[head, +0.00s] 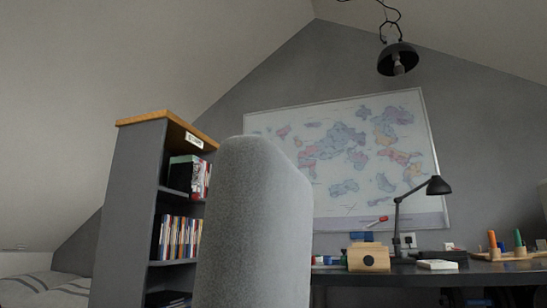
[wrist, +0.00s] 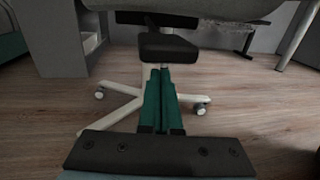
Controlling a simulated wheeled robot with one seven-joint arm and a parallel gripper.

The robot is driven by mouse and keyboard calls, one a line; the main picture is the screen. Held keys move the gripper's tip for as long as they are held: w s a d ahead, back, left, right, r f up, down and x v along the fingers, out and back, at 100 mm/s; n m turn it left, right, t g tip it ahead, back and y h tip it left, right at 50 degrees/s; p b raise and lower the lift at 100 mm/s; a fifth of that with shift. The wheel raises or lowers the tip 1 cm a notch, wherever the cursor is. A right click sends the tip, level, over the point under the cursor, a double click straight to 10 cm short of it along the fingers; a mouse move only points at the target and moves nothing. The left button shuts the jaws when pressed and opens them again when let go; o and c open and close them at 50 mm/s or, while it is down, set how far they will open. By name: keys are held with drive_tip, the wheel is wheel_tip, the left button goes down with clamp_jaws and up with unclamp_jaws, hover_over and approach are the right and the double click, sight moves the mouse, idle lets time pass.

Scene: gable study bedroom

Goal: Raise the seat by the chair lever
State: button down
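The chair's grey padded backrest (head: 256,225) stands upright in the middle of the head view. In the wrist view I look under the grey seat (wrist: 215,9), at a dark mechanism block (wrist: 168,47) and white legs with casters (wrist: 118,103). My gripper (wrist: 161,72) shows its two green fingers side by side, shut, pointing at the block. Their tips are just below the block in the picture; I cannot tell whether they touch it. I see nothing held between them. I cannot make out the chair lever clearly. My gripper is not in the head view.
A bookshelf (head: 130,215) stands left of the backrest, with a bed (head: 45,290) beyond it. A desk (head: 420,274) with a black lamp (head: 438,186) and small items is at the right. The wood floor (wrist: 260,125) right of the chair legs is clear.

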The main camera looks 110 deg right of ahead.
drive_tip(key=shift+r+p, duration=3.95)
drive_tip(key=shift+p, duration=0.45)
idle(0.8)
drive_tip(key=shift+f+b, duration=0.9)
drive_tip(key=shift+f, duration=1.4)
drive_tip(key=p+v, duration=0.2)
drive_tip(key=v, duration=0.8)
